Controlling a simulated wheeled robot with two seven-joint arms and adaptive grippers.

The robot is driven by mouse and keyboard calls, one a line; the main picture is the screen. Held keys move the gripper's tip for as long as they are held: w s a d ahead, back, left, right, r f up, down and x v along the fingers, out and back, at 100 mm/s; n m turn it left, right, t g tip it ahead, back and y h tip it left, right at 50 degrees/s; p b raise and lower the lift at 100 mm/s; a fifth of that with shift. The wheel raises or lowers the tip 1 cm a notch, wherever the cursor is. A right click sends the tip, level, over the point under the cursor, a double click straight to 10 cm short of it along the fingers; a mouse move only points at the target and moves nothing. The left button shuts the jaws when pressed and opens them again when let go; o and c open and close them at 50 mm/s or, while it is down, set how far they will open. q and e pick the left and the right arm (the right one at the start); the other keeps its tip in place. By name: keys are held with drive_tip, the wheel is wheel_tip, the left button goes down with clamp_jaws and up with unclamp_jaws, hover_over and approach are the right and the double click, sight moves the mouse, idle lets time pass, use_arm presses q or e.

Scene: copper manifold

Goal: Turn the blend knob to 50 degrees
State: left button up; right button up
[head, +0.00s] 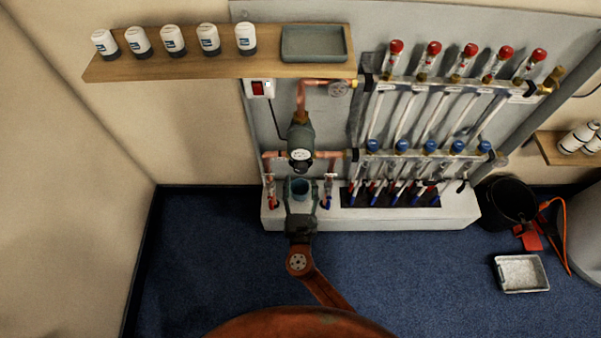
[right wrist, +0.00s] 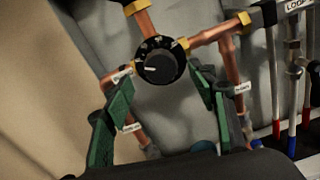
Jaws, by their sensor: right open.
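The blend knob (right wrist: 160,67) is a round black knob with a white pointer mark and small white marks on the dial around it. In the right wrist view its pointer points left. My left gripper is not in view.
Copper pipes (right wrist: 215,33) with small labels flank the knob closely. The manifold bars (head: 425,155) with blue and red caps are to the right. A wooden shelf (head: 215,67) with several white-topped containers and a grey tray (head: 314,44) is above. Blue carpet (head: 200,270) is clear at left.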

sight(301, 171)
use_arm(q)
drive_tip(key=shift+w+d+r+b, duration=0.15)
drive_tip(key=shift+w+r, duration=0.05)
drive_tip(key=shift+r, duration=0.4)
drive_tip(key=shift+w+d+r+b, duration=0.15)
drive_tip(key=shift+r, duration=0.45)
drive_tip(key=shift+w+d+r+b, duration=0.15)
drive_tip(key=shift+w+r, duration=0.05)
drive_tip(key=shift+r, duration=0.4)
use_arm(e)
drive_tip(key=shift+w, duration=2.05)
drive_tip(key=shift+f, duration=0.1)
drive_tip(key=c, duration=1.1)
